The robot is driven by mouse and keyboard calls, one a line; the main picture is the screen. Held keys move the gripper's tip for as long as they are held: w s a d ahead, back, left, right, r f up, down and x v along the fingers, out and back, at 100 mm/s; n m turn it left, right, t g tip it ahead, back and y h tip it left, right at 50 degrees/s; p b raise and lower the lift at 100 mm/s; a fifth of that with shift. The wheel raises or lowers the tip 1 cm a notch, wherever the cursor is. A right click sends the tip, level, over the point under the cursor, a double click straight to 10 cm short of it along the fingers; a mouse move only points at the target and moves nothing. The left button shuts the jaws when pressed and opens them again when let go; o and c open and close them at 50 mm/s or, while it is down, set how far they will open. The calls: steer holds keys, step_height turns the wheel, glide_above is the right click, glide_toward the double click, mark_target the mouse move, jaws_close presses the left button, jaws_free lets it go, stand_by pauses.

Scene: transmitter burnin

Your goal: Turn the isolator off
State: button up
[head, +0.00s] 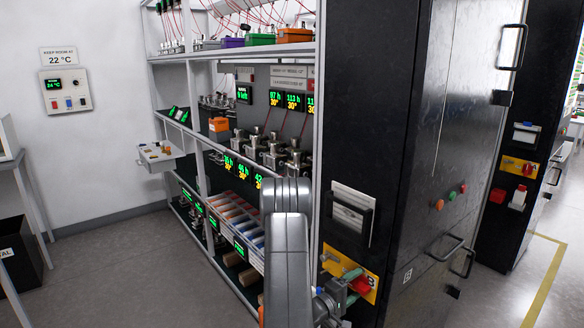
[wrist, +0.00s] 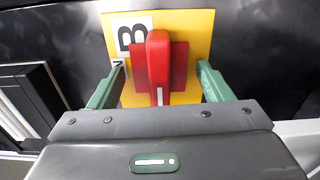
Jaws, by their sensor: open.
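The isolator is a red handle (wrist: 158,65) on a red square base, mounted on a yellow plate (wrist: 188,25) marked B. In the wrist view the handle points along the picture's vertical. My gripper (wrist: 158,85) is open, with one green finger on each side of the handle and gaps between. In the head view the isolator's red handle (head: 361,286) and yellow plate (head: 334,266) are on the lower black cabinet side. My gripper (head: 352,284) is close to it there, partly hidden by my arm.
The black cabinet (head: 385,110) has a document holder (head: 352,213) above the isolator and door handles on its front. A second cabinet (head: 520,110) with a similar red isolator (head: 518,197) stands at right. Shelves (head: 200,57) of equipment stand left.

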steer(key=shift+v, duration=3)
steer(key=x, duration=0.6)
steer(key=shift+d, duration=0.1)
steer(key=shift+f, duration=0.1)
steer(key=shift+m+b, duration=0.35)
steer(key=shift+m, duration=0.15)
